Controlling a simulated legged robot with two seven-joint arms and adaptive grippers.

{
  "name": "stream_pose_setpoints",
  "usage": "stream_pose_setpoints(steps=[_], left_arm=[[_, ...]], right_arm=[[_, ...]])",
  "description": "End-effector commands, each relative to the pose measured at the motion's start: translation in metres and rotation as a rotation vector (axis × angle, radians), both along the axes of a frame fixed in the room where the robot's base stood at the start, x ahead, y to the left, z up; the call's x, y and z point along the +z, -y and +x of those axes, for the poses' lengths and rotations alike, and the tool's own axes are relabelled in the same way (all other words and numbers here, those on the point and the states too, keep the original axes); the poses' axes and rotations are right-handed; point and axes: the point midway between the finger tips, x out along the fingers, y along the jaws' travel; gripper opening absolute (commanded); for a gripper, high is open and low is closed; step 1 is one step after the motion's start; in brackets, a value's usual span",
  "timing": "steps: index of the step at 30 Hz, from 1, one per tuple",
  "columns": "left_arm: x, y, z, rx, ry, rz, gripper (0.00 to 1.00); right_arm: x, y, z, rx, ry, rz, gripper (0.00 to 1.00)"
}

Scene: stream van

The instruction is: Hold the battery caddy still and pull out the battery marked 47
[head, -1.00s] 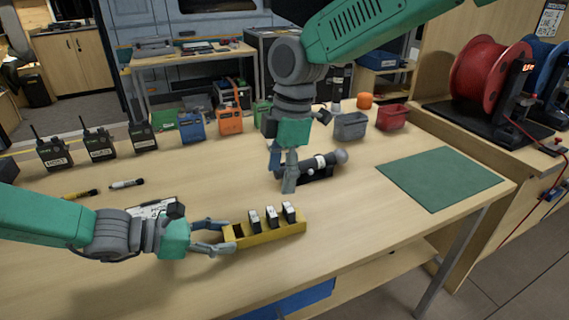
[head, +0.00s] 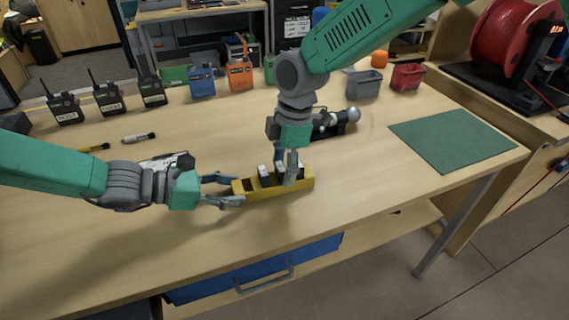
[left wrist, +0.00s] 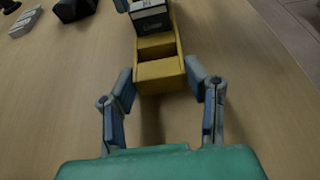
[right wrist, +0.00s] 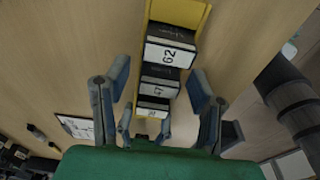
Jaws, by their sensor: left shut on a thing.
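The yellow battery caddy (head: 240,188) lies on the bench with three dark, white-labelled batteries standing in it. In the right wrist view they run from the battery marked 62 (right wrist: 169,56) to the battery marked 47 (right wrist: 159,87) to a third battery (right wrist: 152,113) whose number is hard to read. The compartment at the caddy's left end is empty. My left gripper (head: 222,190) is shut on that end, with a finger on each side in the left wrist view (left wrist: 162,82). My right gripper (head: 288,180) is above the caddy, open, its fingers apart on either side of the battery row.
A grey cylindrical device (head: 335,122) lies in a black holder just behind the caddy. Radios (head: 110,97), a blue box (head: 201,83) and an orange box (head: 239,75) stand along the back. A green mat (head: 450,140) lies to the right. The bench front is clear.

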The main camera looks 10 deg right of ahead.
Motion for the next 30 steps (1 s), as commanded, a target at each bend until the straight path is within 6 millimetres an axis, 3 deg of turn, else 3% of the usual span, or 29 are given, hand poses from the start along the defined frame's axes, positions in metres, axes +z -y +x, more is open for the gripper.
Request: stream_pose_setpoints(steps=[1, 3, 5, 6, 8, 9, 30], left_arm=[[0.000, 0.000, 0.000, 0.001, -0.001, 0.001, 0.12], [0.000, 0.000, 0.000, 0.001, -0.001, 0.001, 0.12], [0.000, 0.000, 0.000, 0.001, -0.001, 0.000, 0.12], [0.000, 0.000, 0.000, 0.001, -0.001, 0.000, 0.12], [0.000, 0.000, 0.000, 0.001, -0.001, 0.000, 0.12], [0.000, 0.000, 0.000, 0.001, -0.001, 0.000, 0.12], [0.000, 0.000, 0.000, 0.000, 0.000, 0.000, 0.12]], right_arm=[[0.000, 0.000, 0.000, 0.000, 0.000, 0.000, 0.29], [0.000, 0.000, 0.000, 0.000, 0.000, 0.000, 0.04], [0.000, 0.000, 0.000, 0.000, 0.000, 0.000, 0.04], [0.000, 0.000, 0.000, 0.000, 0.000, 0.000, 0.25], [0.000, 0.000, 0.000, 0.000, 0.000, 0.000, 0.04], [0.000, 0.000, 0.000, 0.000, 0.000, 0.000, 0.00], [0.014, 0.000, 0.000, 0.000, 0.001, 0.001, 0.00]])
